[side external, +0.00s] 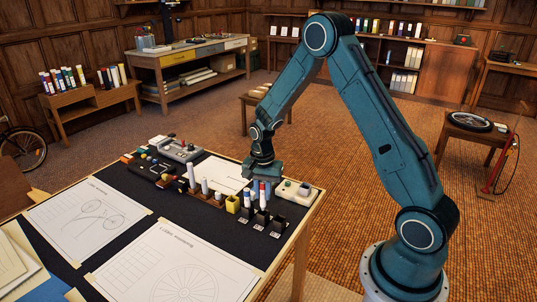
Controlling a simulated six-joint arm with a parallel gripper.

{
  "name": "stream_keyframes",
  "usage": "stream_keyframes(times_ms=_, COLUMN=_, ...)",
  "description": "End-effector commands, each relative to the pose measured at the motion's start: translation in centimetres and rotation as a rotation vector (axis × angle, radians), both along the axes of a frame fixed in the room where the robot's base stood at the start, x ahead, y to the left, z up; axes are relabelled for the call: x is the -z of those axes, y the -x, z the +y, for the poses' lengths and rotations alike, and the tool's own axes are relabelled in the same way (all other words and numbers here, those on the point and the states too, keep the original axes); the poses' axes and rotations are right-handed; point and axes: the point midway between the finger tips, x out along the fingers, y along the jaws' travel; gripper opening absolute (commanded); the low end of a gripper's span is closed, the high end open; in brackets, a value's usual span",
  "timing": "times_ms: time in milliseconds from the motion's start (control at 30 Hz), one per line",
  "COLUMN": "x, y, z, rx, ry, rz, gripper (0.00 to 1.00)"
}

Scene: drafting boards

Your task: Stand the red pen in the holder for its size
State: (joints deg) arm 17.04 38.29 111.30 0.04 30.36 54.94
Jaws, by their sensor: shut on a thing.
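My gripper (261,178) points down over the right part of the dark drafting board. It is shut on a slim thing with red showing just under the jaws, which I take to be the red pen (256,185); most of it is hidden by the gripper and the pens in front. Small black holders stand in a row just in front: a left one (246,214), a middle one (261,219) and a right one (279,229). White pens with blue rise at the left and middle holders. No pen shows in the right one. Holder sizes are hard to compare.
A yellow cup (232,204) and a wooden rack (207,198) with white upright cylinders stand left of the holders. A pale device (298,191) lies to the right. Grey equipment (180,149) and small items sit behind left. Drawing sheets (187,265) cover the front.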

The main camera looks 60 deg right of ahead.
Motion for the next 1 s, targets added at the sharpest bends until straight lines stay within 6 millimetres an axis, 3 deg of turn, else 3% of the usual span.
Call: stream_keyframes(times_ms=1000, x=1.0, y=0.0, z=0.0, rx=0.000, ry=-0.001, rz=0.001, gripper=0.00)
